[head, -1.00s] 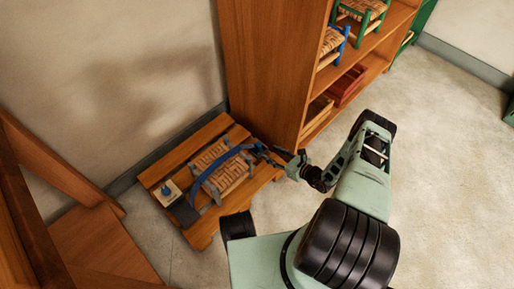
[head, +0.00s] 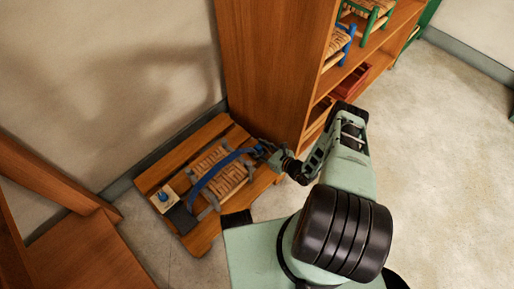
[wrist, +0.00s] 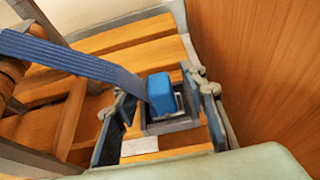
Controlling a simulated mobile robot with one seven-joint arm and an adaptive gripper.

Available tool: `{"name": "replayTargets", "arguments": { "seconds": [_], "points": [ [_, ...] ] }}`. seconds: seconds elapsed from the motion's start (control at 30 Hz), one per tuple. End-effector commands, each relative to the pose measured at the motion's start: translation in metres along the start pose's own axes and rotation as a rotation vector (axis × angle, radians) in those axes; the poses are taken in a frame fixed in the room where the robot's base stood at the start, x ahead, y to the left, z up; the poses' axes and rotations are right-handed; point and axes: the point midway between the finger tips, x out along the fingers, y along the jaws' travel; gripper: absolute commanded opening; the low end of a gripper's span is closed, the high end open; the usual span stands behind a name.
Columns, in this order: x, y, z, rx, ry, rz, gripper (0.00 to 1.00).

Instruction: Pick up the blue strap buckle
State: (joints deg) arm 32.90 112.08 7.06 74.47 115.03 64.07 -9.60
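The blue strap buckle (wrist: 161,95) shows in the wrist view, a blue block set in a dark grey frame at the end of a blue strap (wrist: 85,63). In the head view the strap (head: 208,176) arches over a small woven stool (head: 226,181); the buckle end is small and partly hidden by my gripper (head: 267,152). In the wrist view my gripper (wrist: 165,122) is open, with one finger left of the buckle and one right of it. A narrow gap shows on the left; contact on the right is unclear.
A tall wooden shelf (head: 268,70) rises close beside the gripper. Open floor (head: 440,150) lies right.

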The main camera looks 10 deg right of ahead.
Motion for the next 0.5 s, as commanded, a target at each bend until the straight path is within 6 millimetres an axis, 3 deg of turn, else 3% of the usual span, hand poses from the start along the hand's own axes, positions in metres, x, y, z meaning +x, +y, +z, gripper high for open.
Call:
{"name": "replayTargets", "arguments": {
  "seconds": [0.17, 0.5],
  "points": [
    [0.0000, 0.0001, -0.0001, 0.000, 0.000, 0.000, 0.39],
    [0.0000, 0.0001, 0.0000, 0.000, 0.000, 0.000, 0.02]
  ]
}}
